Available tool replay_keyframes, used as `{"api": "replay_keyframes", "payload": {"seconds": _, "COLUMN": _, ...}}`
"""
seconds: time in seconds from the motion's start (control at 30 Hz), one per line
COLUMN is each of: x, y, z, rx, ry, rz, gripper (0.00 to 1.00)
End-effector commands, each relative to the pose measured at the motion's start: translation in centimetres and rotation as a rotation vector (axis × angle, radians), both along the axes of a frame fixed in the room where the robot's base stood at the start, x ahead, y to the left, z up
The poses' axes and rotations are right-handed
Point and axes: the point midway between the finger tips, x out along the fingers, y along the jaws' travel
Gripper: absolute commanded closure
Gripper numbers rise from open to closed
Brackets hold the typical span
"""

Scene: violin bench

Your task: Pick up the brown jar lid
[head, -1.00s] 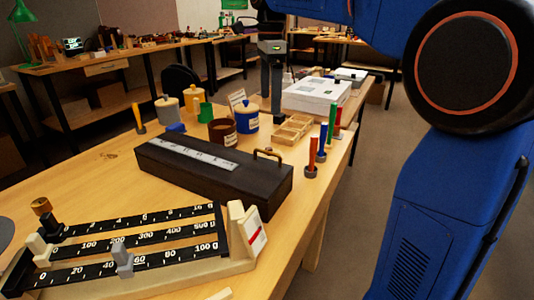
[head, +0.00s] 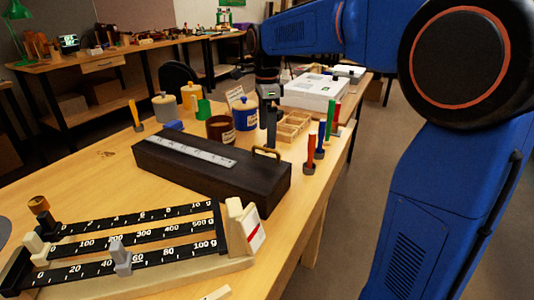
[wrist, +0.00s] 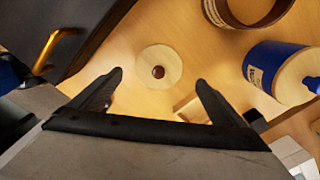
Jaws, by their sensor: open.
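The brown jar lid (wrist: 158,67) is a pale round disc with a small brown knob, lying flat on the bench in the wrist view. In the head view I cannot make it out; the dark case or my gripper seems to hide it. The open brown jar (head: 220,130) stands close by, and its rim also shows at the top of the wrist view (wrist: 247,22). My gripper (wrist: 159,77) is open and empty, with the lid seen between and beyond its fingertips. In the head view my gripper (head: 268,128) points down beside the blue jar.
A blue jar (head: 245,115) stands right of the brown jar. A dark case (head: 230,184) with a brass handle lies in front. A wooden divided tray (head: 292,130) and upright coloured-handled tools (head: 310,155) stand to the right. A balance scale (head: 130,255) is nearest.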

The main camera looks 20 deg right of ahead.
Motion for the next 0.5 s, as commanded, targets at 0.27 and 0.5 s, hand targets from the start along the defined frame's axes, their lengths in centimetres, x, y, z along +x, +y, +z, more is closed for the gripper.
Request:
{"api": "replay_keyframes", "payload": {"seconds": 0.27, "x": -0.4, "y": -0.6, "z": -3.0, "rx": 0.0, "ry": 0.001, "rz": -0.001, "gripper": 0.05}}
{"api": "replay_keyframes", "payload": {"seconds": 0.5, "x": -0.3, "y": -0.6, "z": -5.1, "rx": 0.001, "ry": -0.001, "rz": 0.001, "gripper": 0.05}}
